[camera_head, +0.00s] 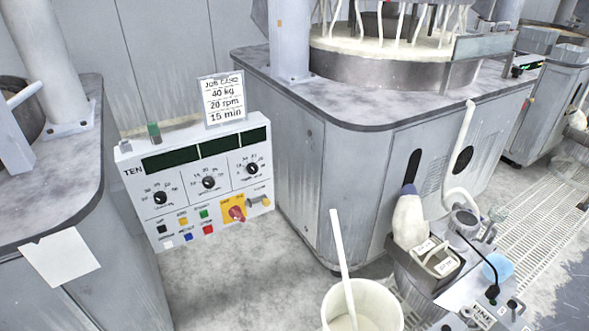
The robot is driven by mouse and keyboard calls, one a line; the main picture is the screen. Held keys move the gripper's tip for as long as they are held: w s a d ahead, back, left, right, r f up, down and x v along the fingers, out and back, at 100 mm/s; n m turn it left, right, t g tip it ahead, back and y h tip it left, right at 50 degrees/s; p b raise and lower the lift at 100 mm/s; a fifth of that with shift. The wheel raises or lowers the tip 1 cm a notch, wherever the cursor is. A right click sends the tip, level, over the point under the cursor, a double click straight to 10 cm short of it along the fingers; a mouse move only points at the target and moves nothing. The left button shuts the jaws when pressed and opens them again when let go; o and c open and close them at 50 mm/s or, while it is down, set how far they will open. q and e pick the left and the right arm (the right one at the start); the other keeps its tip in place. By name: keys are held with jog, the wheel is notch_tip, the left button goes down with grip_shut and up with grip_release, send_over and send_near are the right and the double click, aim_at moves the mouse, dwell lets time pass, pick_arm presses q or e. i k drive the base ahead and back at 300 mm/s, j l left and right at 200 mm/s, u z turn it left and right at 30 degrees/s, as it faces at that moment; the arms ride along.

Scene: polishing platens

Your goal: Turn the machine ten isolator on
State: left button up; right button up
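The machine ten control panel (205,185) is a white box marked TEN, left of centre between two grey machine housings. Its isolator (237,213) is a red rotary knob on a yellow plate at the lower right of the panel. The knob looks tilted, but the small markings around it are too small to read. The dark display windows (170,159) at the top show no lit digits. Neither of my grippers can be made out in this view.
A job card (222,98) stands on the panel top beside a green-topped post (154,131). A white bucket (363,305) with a stick stands at bottom centre. Cluttered equipment (430,258) is at lower right. The floor (225,285) below the panel is clear.

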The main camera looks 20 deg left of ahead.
aim_at(234, 212)
jog(key=u, duration=1.3)
